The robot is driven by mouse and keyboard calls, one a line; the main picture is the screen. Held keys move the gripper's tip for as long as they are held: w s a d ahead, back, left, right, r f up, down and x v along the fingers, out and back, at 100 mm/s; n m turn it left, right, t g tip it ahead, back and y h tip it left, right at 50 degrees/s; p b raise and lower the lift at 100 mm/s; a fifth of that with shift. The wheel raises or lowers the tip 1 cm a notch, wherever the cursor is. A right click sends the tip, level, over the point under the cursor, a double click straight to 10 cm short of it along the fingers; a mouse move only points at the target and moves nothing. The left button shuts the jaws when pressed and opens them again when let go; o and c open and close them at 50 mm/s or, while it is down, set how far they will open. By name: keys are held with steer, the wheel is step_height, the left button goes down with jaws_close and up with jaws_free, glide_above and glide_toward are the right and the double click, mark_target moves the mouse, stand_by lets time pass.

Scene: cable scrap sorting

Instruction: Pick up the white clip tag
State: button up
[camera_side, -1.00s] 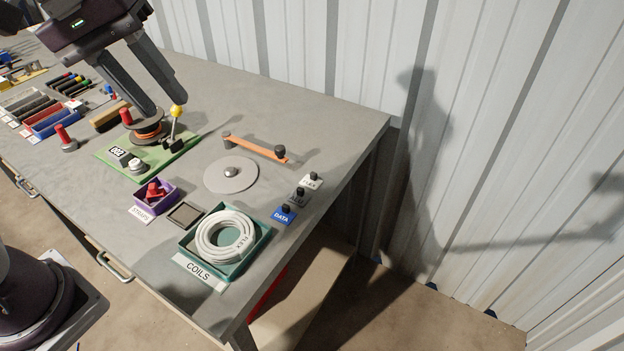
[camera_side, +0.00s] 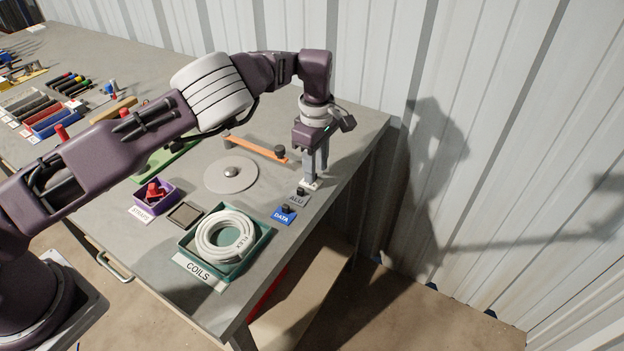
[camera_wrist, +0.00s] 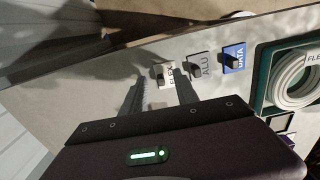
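The white clip tag (camera_wrist: 167,81), marked FLEX with a dark knob, lies near the right end of the bench. In the side view only part of the white tag (camera_side: 309,185) shows below my fingers. My gripper (camera_side: 313,176) points straight down right over it. In the wrist view my gripper (camera_wrist: 161,80) has its two fingers apart, with the tag between their tips. Whether a finger touches it I cannot tell.
The grey ALU tag (camera_side: 298,200) and blue DATA tag (camera_side: 284,216) stand in a row close by. A teal tray (camera_side: 262,243) holds a white coil. An orange strip (camera_side: 258,148) and a grey disc (camera_side: 231,178) lie to the left. The bench edge is near on the right.

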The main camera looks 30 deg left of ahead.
steer(key=shift+f, duration=0.65)
steer(key=shift+c, duration=0.5)
jaws_close()
